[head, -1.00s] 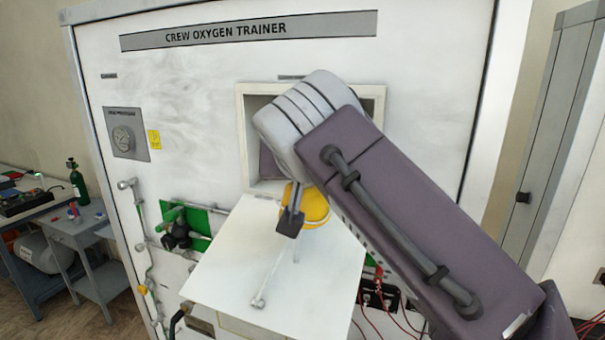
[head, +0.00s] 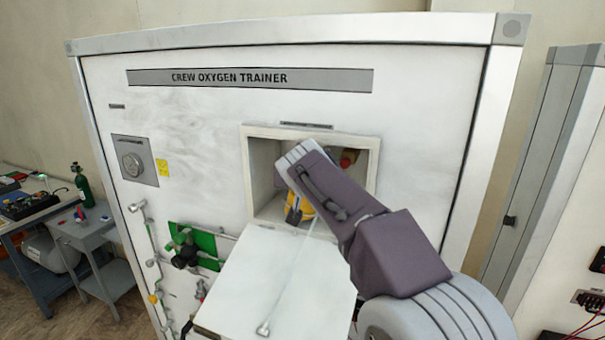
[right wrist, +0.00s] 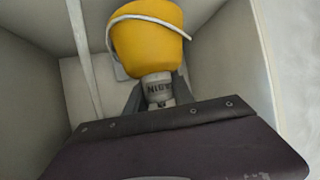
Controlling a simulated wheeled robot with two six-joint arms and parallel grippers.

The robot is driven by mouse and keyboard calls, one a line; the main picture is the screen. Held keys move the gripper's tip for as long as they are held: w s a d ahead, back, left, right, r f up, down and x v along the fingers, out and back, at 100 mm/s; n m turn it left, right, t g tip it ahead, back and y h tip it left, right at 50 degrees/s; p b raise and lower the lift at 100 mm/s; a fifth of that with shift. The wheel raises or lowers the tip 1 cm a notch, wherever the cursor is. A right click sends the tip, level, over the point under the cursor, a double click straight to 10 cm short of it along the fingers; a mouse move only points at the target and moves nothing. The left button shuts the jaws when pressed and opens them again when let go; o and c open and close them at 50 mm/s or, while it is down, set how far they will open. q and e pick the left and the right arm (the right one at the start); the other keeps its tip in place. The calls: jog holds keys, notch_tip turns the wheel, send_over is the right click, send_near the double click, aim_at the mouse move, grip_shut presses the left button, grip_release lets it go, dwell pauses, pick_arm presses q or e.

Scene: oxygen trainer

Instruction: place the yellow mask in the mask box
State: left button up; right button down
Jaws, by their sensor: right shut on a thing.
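The mask box (head: 259,180) is an open recess in the white panel, with its white door (head: 285,275) folded down in front. My right gripper (head: 297,208) reaches into the opening. It is shut on the yellow mask (head: 307,206), which shows only in part behind my arm in the head view. In the right wrist view the yellow mask (right wrist: 147,45) has a white strap across it and a pale lettered neck between the fingers of my right gripper (right wrist: 160,90). Pale box walls surround it there. Whether the mask touches the box floor cannot be told. My left gripper is not in view.
A red part (head: 348,157) shows inside the box at the upper right. A green plate with a dark valve (head: 185,250) and pipes are left of the door.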

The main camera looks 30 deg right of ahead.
jog(key=shift+w+d+r+p, duration=0.45)
jog(key=shift+w+p, duration=0.15)
jog(key=shift+p, duration=0.15)
jog(key=shift+w+d+f, duration=0.15)
jog(key=shift+w+f, duration=0.15)
jog(key=shift+f, duration=0.3)
jog(key=shift+w+d+f, duration=0.1)
jog(key=shift+w+f, duration=0.2)
jog(key=shift+f, duration=0.25)
jog(key=shift+w+d+f, duration=0.15)
jog(key=shift+w+f, duration=0.05)
jog(key=shift+w, duration=0.15)
jog(key=shift+s+a+f+b, duration=0.1)
jog(key=shift+s+a+b, duration=0.1)
jog(key=shift+s+b, duration=0.15)
jog(key=c, duration=1.1)
grip_release()
jog(key=shift+w, duration=0.1)
jog(key=shift+d, duration=0.1)
